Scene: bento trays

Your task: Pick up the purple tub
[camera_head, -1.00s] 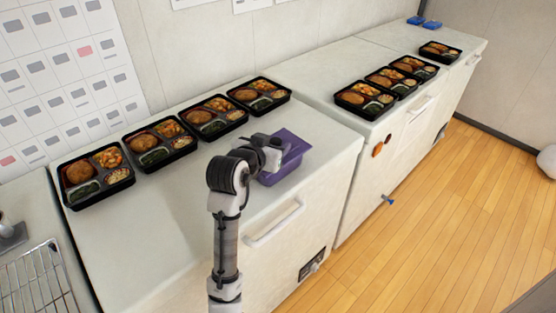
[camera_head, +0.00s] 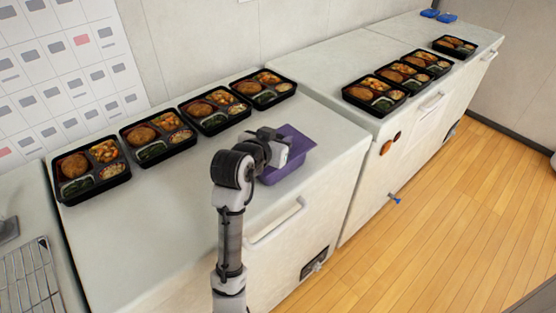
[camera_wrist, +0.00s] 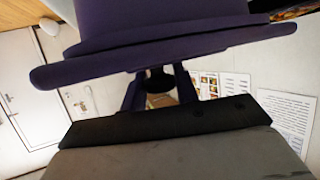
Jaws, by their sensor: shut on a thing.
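The purple tub (camera_head: 296,160) is at the right part of the near white chest's top, close to its front edge. My gripper (camera_head: 276,150) reaches it from the left and is shut on it; the fingertips are mostly hidden in the head view. In the wrist view the tub (camera_wrist: 170,62) fills the upper middle, its rim running across the picture. My gripper's fingers (camera_wrist: 160,88) meet it just below the rim. I cannot tell whether the tub's base touches the chest top.
Several black bento trays (camera_head: 145,136) line the back of the near chest (camera_head: 190,180). More trays (camera_head: 376,94) stand on the far chest. A wire rack (camera_head: 30,280) is at lower left. The near chest's front top is mostly clear.

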